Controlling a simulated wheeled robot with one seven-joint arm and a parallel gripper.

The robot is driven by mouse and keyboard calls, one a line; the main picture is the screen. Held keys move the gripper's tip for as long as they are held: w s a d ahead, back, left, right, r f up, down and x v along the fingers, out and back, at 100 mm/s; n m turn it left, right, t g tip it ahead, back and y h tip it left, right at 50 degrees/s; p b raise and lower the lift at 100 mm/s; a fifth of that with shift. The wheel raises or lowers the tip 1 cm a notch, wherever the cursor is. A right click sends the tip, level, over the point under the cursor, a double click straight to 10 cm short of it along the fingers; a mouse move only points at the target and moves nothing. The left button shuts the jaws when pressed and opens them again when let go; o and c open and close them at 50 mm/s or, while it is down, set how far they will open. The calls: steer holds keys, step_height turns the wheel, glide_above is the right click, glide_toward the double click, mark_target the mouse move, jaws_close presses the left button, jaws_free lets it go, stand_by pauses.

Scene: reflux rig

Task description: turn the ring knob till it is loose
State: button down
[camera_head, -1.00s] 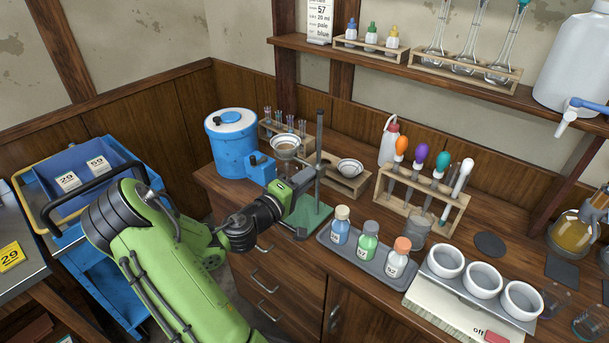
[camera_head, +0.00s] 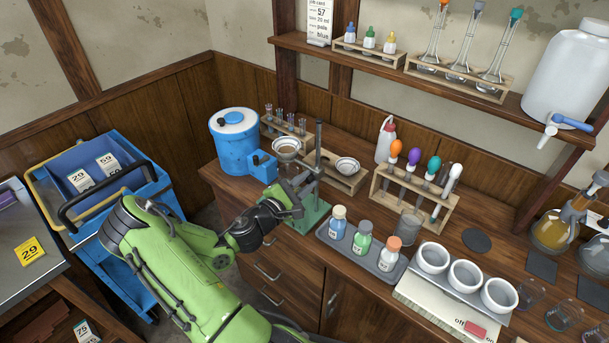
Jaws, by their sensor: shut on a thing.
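The stand has a thin grey upright rod (camera_head: 318,145) on a green base (camera_head: 316,212). A funnel with a pale rim (camera_head: 287,146) sits at the stand's left, apparently held by its ring. My gripper (camera_head: 307,186) reaches in from the left at the lower part of the rod, above the base. It is shut, apparently on the ring knob. The knob itself is hidden by the fingers and too small to make out. How loose it is cannot be seen.
A blue drum (camera_head: 238,145) stands left of the stand. A wooden holder with a bowl (camera_head: 347,165) is behind it. A grey tray (camera_head: 337,246) of capped bottles lies close on the right. A dropper rack (camera_head: 410,190) stands further right.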

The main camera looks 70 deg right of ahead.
steer(key=shift+n+p, duration=1)
steer(key=shift+n, duration=0.4)
steer(key=c, duration=1)
jaws_free()
steer(key=v, duration=1.5)
steer(key=shift+w+a+b, duration=0.25)
steer(key=shift+a+b, duration=0.1)
